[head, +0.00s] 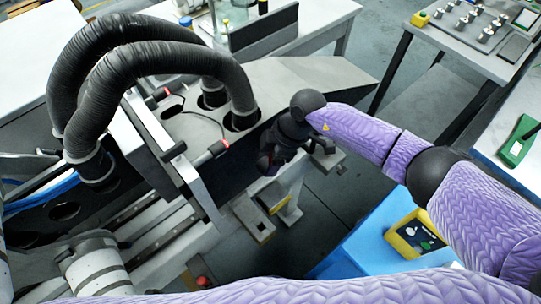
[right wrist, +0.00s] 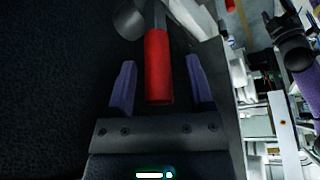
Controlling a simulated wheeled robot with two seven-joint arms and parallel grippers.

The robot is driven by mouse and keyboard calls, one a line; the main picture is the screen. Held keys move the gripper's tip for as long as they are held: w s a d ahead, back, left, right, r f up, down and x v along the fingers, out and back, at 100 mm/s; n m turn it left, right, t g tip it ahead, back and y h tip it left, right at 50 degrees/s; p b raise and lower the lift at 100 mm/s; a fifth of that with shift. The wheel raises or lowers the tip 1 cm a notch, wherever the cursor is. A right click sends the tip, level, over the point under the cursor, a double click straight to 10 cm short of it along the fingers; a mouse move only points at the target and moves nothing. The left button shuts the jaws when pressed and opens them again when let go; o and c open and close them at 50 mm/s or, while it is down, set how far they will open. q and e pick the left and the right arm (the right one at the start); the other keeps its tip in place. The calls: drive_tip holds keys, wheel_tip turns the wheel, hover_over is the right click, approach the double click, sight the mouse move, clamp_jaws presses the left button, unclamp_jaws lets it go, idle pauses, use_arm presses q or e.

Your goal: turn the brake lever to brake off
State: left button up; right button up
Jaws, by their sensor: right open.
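The brake lever's red grip (right wrist: 158,67) shows in the right wrist view, on a grey shaft that runs to a round grey hub at the top. My right gripper (right wrist: 160,85) is open, with one finger on each side of the red grip. A gap shows between the grip and each finger. In the head view my right gripper (head: 270,160) is at the side of the dark machine, and the lever there is mostly hidden by it. I cannot tell the lever's brake marking. My left gripper is not in view.
Two thick black hoses (head: 150,60) arch over the machine's left side. Red-tipped bars (head: 222,147) stick out near its front. A blue box with a yellow-framed panel (head: 415,233) stands at the right, below my arm. Dark floor lies between the box and the machine.

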clamp_jaws()
drive_tip(key=shift+r, duration=0.1)
idle(1.2)
